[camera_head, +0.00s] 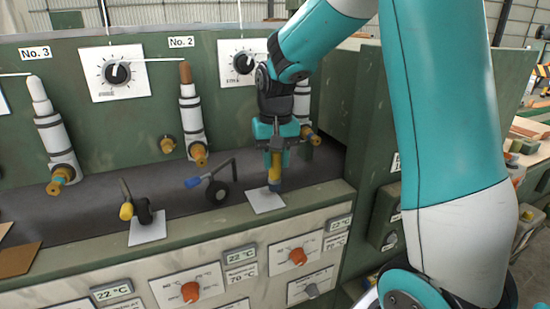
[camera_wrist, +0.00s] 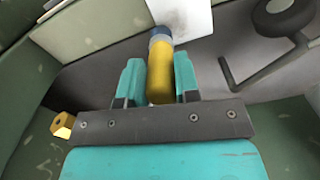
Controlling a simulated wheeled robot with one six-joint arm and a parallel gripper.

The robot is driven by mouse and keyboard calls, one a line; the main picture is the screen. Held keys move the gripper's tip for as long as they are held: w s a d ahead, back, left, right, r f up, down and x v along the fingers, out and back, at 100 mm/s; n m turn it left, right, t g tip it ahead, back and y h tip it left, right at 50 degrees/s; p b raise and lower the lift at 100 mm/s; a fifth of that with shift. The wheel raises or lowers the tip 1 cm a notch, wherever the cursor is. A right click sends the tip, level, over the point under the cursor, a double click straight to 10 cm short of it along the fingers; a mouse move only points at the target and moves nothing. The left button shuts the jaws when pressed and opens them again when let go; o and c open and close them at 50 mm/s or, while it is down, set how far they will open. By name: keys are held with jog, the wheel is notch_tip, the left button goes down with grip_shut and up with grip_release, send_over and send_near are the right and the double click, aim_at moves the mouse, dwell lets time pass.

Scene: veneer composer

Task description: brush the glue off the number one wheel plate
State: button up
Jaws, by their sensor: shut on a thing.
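My gripper (camera_head: 275,150) is shut on a yellow-handled brush (camera_head: 275,172) with a blue-grey end, pointing down. In the wrist view the brush (camera_wrist: 160,75) sits between the teal fingers (camera_wrist: 160,82). Its blue end is over the edge of a white plate (camera_head: 265,204), seen also in the wrist view (camera_wrist: 185,16); I cannot tell whether they touch. No glue can be made out on the plate. A black wheel (camera_head: 217,191) on a bent arm with a blue grip is just left of the plate. The number one label is hidden.
Another white plate (camera_head: 148,229) has a black wheel and yellow-ended lever by it. White nozzles with brass ends, such as the No. 2 nozzle (camera_head: 191,120), hang over the dark bed (camera_head: 95,190). The front panel (camera_head: 215,280) carries orange knobs. A green wall closes the bed's right end.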

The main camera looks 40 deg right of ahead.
jog(key=shift+f, duration=0.3)
jog(key=shift+w+a+r, duration=0.1)
jog(key=shift+w+a, duration=0.1)
jog(key=shift+a, duration=0.65)
jog(key=shift+w+a+f+p, duration=0.1)
jog(key=shift+w+a+p, duration=0.05)
jog(key=shift+a, duration=0.4)
jog(key=shift+w+a+f+p, duration=0.1)
jog(key=shift+w+a+p, duration=0.05)
jog(key=shift+a, duration=0.4)
jog(key=shift+d, duration=0.15)
jog(key=shift+s+d+r+p, duration=0.1)
jog(key=shift+s+d+p, duration=0.15)
jog(key=shift+d, duration=0.7)
jog(key=shift+s+d+p, duration=0.1)
jog(key=shift+s+d, duration=0.25)
jog(key=shift+d, duration=0.55)
